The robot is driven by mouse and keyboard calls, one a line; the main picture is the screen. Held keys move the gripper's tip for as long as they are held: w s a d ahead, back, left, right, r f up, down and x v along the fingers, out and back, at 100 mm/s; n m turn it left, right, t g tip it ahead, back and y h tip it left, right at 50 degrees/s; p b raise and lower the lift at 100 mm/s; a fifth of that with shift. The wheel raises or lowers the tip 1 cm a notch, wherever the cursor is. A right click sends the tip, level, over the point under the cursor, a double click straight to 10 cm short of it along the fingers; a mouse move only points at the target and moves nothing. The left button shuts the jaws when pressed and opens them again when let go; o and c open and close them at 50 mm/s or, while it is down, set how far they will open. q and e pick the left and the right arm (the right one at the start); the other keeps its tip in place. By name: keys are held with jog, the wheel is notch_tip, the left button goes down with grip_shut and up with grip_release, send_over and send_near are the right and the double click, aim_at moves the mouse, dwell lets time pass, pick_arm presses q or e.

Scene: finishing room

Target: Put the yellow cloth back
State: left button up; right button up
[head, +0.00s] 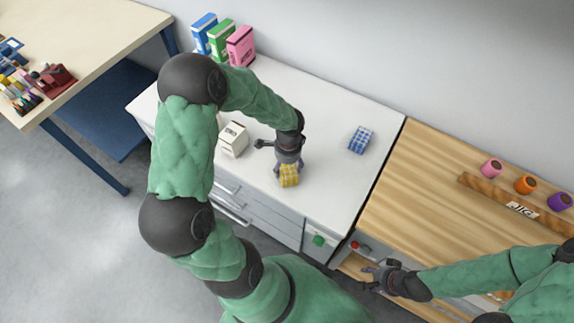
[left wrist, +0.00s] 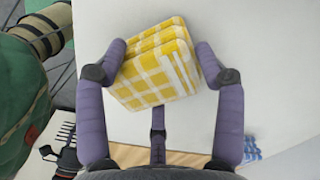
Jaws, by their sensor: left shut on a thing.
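The yellow cloth (head: 289,177) is a folded, yellow and white checked pad over the white worktop (head: 330,190). My left gripper (head: 288,166) is shut on it. In the left wrist view, the cloth (left wrist: 157,68) sits between the purple fingers of my left gripper (left wrist: 160,75). I cannot tell whether the cloth touches the worktop. A blue checked cloth (head: 361,140) lies on the worktop to the right. My right gripper (head: 377,275) is at the lower right, by the front of the wooden bench; its fingers look spread with nothing between them.
A white box (head: 234,139) stands left of my left gripper. Blue (head: 205,33), green (head: 221,39) and pink (head: 241,45) boxes stand at the back. Colored spools (head: 525,184) stand on the wooden bench (head: 420,190). Bare worktop lies between the two cloths.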

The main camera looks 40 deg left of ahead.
pick_arm(q)
jog(key=o, duration=1)
notch_tip(320, 180, up, 12)
jog(key=p, duration=0.3)
jog(key=shift+w+d+r+p, duration=0.1)
jog(key=shift+d+p, duration=0.05)
jog(key=shift+p, duration=0.15)
